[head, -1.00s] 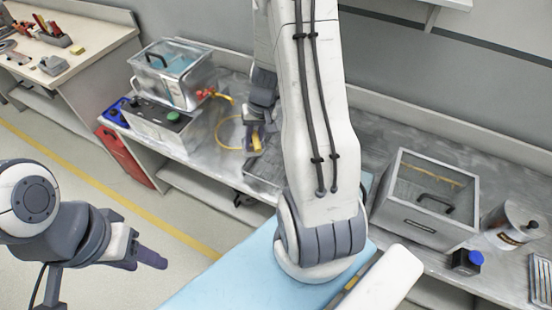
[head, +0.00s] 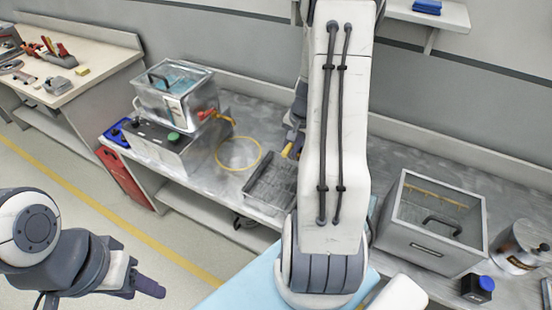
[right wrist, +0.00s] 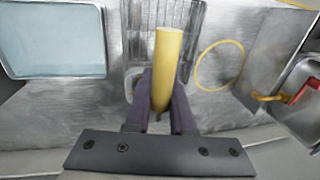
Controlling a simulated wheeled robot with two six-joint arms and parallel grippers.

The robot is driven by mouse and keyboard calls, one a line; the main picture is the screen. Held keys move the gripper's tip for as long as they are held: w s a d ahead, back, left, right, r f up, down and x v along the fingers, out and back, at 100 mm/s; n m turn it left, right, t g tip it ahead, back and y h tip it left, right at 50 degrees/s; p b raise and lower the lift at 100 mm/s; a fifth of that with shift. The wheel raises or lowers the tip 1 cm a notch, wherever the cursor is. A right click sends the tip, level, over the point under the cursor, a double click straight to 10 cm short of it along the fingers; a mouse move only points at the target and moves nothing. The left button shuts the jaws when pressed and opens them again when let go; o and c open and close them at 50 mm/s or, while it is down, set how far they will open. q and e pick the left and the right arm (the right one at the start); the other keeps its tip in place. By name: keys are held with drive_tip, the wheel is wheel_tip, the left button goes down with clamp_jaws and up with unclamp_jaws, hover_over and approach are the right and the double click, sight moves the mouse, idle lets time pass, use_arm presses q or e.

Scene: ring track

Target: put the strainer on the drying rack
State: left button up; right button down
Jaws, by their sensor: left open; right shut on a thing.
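My right gripper (right wrist: 160,100) is shut on the yellow handle of the strainer (right wrist: 168,60). The handle points up between the fingers in the right wrist view; the strainer's bowl cannot be made out. In the head view the yellow handle (head: 289,150) shows at the right gripper (head: 296,142), just beyond the drying rack. My left gripper (head: 146,286) is open and empty at lower left, away from the bench.
A light blue basin (right wrist: 50,40) shows in the right wrist view.

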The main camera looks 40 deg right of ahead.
drive_tip(key=w+a+f, duration=0.2)
drive_tip(key=w+f, duration=0.2)
drive_tip(key=f, duration=0.2)
drive_tip(key=shift+w+f, duration=0.3)
drive_tip(key=shift+f, duration=0.1)
drive_tip(key=shift+f, duration=0.15)
drive_tip(key=c, duration=0.8)
unclamp_jaws()
drive_tip(key=shift+a, duration=0.1)
drive_tip(key=shift+o, duration=0.2)
